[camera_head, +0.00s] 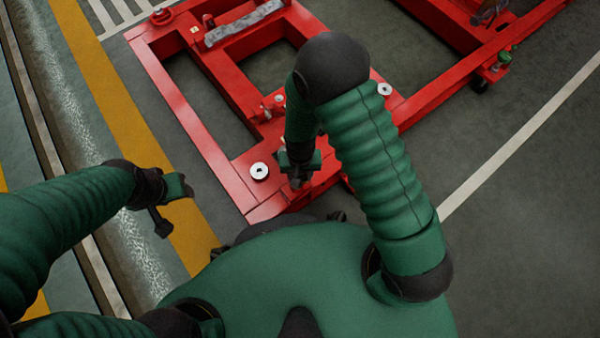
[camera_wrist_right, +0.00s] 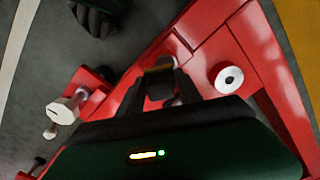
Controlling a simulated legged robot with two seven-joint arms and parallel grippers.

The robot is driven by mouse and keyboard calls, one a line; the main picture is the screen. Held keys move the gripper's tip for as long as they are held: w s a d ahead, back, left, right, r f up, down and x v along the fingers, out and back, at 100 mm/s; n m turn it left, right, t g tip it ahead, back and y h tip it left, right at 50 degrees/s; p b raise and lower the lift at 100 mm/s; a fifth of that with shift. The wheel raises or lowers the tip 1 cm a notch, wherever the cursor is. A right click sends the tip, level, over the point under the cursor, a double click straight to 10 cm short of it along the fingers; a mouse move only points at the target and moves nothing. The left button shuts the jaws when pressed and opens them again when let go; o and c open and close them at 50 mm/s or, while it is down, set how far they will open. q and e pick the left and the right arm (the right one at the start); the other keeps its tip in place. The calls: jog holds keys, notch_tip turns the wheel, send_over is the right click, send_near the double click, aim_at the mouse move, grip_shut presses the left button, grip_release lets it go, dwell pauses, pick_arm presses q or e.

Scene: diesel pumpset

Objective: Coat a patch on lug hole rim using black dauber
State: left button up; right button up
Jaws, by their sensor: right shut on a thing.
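My right gripper (camera_head: 299,178) is over the near end of the red frame (camera_head: 225,160). In the right wrist view the right gripper (camera_wrist_right: 160,75) is shut on a small dark block, the black dauber (camera_wrist_right: 160,88), seen between its fingers. A pale round disc with a dark centre hole (camera_head: 259,171) lies on the frame left of the gripper; a like disc shows right of the fingers in the wrist view (camera_wrist_right: 229,79). I cannot tell which hole is the lug hole, nor whether the dauber touches anything. My left gripper (camera_head: 170,205) hangs left of the frame; its jaws are unclear.
Another pale disc (camera_head: 384,89) sits on the frame beyond my right arm. A grey part (camera_head: 243,24) lies on the far beam. Grey floor with a white line (camera_head: 525,125) is free at right.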

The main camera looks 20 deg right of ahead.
jog(key=shift+f+b, duration=0.45)
jog(key=shift+f, duration=0.45)
